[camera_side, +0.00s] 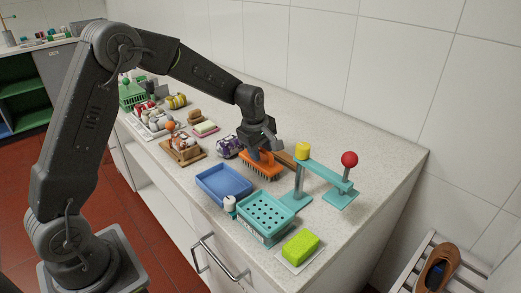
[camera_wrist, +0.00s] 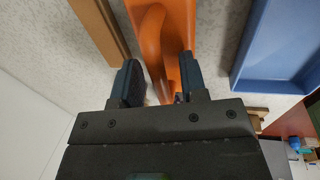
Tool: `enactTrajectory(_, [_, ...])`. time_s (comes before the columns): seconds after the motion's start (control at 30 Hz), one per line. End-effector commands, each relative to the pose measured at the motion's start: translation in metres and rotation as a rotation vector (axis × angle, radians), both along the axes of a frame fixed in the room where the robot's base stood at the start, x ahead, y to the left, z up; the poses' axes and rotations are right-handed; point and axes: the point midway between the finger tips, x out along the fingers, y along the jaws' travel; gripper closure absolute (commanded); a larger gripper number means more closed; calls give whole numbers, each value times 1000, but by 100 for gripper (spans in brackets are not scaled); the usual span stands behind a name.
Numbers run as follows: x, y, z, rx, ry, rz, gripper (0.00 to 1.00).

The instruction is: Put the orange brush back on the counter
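The orange brush (camera_side: 262,168) has brown bristles facing down and an arched handle. In the side view it appears to rest bristles-down on the pale stone counter (camera_side: 345,120), right of the purple patterned object. My gripper (camera_side: 266,148) is directly above it, pointing down. In the wrist view the orange handle (camera_wrist: 152,45) lies between the two fingers of my gripper (camera_wrist: 160,78), with a gap beside the left finger. The fingers look apart, around the handle. The side view hides the exact contact.
A blue tray (camera_side: 223,184) lies in front of the brush, and a teal perforated basket (camera_side: 265,216) is to its right. A teal stand (camera_side: 298,185) with a yellow cylinder and red ball stands close by. A brown wooden strip (camera_wrist: 100,28) lies beside the brush.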

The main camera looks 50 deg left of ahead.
Motion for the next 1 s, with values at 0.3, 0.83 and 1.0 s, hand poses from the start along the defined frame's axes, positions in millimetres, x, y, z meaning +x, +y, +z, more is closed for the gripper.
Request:
enactTrajectory(0.3, [-8,0,50,1,-6,0,61])
enactTrajectory(0.83, [-23,0,119,0,0,0,61])
enactTrajectory(1.0, [-34,-5,129,13,-14,-57,61])
